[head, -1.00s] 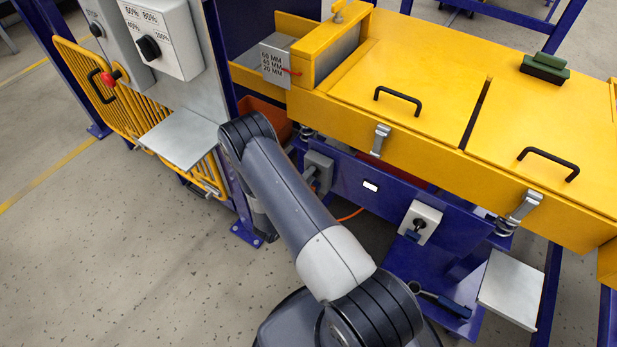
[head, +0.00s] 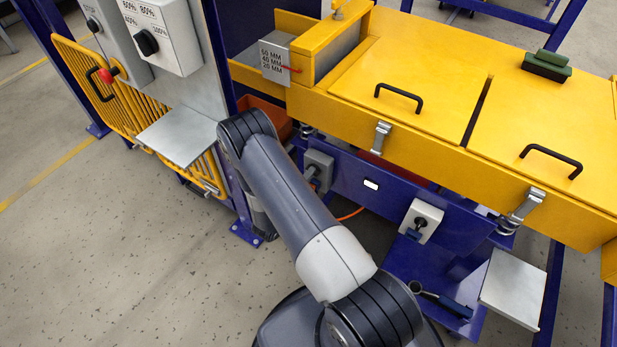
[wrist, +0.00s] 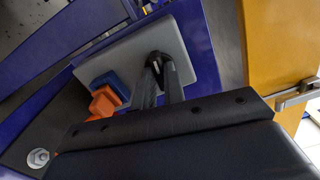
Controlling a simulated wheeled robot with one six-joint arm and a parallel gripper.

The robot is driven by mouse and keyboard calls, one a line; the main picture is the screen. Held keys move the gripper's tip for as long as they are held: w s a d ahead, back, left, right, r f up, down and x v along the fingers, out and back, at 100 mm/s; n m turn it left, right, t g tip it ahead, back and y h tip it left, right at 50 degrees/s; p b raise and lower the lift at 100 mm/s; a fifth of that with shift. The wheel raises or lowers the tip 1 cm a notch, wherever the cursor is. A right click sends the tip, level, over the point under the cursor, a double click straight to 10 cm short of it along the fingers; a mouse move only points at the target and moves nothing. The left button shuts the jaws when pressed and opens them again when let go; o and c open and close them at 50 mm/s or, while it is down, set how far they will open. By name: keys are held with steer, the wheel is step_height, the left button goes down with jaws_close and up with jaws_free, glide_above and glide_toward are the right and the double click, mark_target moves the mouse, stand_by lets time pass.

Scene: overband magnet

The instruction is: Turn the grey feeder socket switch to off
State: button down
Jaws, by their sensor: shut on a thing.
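The grey feeder socket (head: 319,162) is a grey box on the blue beam under the yellow feeder, partly covered by my arm in the head view. In the wrist view its grey face plate (wrist: 125,58) is tilted and carries a black switch knob (wrist: 157,57). Beside the knob sits a blue outlet (wrist: 114,82) with an orange plug (wrist: 103,102). My gripper (wrist: 160,70) has its two dark fingers shut on the knob. The fingertips hide much of the knob, so its exact setting cannot be read. In the head view my gripper is hidden.
A pale switch box (head: 421,221) with a dark knob is mounted farther right on the beam. An orange cable (head: 350,214) runs below the socket. A blue post (head: 236,185) and yellow guard (head: 95,95) stand left. A steel latch (wrist: 296,94) is at the right.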

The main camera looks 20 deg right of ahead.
steer(key=m+b, duration=0.2)
steer(key=m, duration=0.2)
steer(key=shift+f+b, duration=0.2)
steer(key=shift+b, duration=0.2)
steer(key=m+b, duration=0.2)
steer(key=m, duration=0.2)
steer(key=m+b, duration=0.3)
steer(key=m, duration=0.1)
steer(key=shift+r+m+b, duration=0.1)
steer(key=shift+m+b, duration=0.95)
steer(key=shift+m, duration=0.85)
steer(key=c, duration=1.5)
jaws_free()
steer(key=shift+r, duration=0.1)
steer(key=shift+a, duration=0.1)
